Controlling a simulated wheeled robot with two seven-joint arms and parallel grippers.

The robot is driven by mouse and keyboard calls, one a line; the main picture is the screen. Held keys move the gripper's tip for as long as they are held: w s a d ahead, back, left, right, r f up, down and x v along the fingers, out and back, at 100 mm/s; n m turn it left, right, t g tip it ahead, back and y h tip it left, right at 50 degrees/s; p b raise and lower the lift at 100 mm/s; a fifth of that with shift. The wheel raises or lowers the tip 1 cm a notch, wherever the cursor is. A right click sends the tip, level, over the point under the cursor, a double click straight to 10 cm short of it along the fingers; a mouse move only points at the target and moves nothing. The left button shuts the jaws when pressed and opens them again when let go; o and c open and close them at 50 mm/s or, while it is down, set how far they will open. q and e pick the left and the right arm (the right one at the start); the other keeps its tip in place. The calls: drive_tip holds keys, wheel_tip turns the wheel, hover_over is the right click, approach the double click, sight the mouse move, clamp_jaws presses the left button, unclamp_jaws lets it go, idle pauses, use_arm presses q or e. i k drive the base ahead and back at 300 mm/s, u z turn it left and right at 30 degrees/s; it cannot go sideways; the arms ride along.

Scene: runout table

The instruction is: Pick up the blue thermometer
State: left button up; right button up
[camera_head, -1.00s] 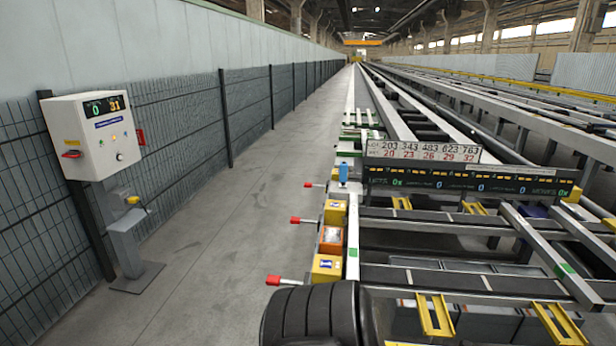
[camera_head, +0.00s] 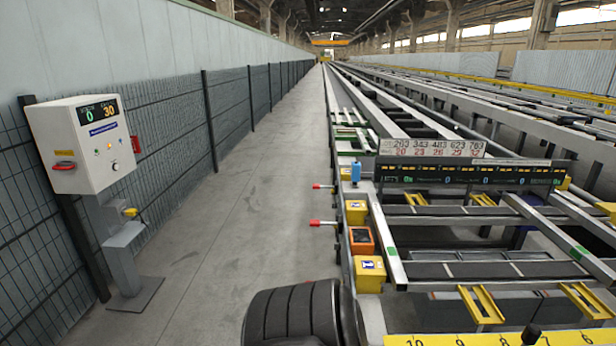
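A small upright blue object (camera_head: 355,172), which looks like the blue thermometer, stands at the left edge of the runout table (camera_head: 394,248) in the head view. It is beside the left end of the dark display bar. It is small in the picture, and I cannot make out any scale on it. Neither of my grippers shows in this view. A dark ribbed rounded form (camera_head: 292,312) fills the bottom middle and hides part of the floor and the table's near edge.
Yellow boxes (camera_head: 369,275) and an orange box (camera_head: 361,241) line the table's left edge. Red-tipped levers (camera_head: 316,223) stick out over the aisle. A white control box (camera_head: 84,144) stands by the mesh fence. The grey aisle floor (camera_head: 240,215) between is clear.

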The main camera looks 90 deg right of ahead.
sight(355, 168)
drive_tip(key=z, duration=1.45)
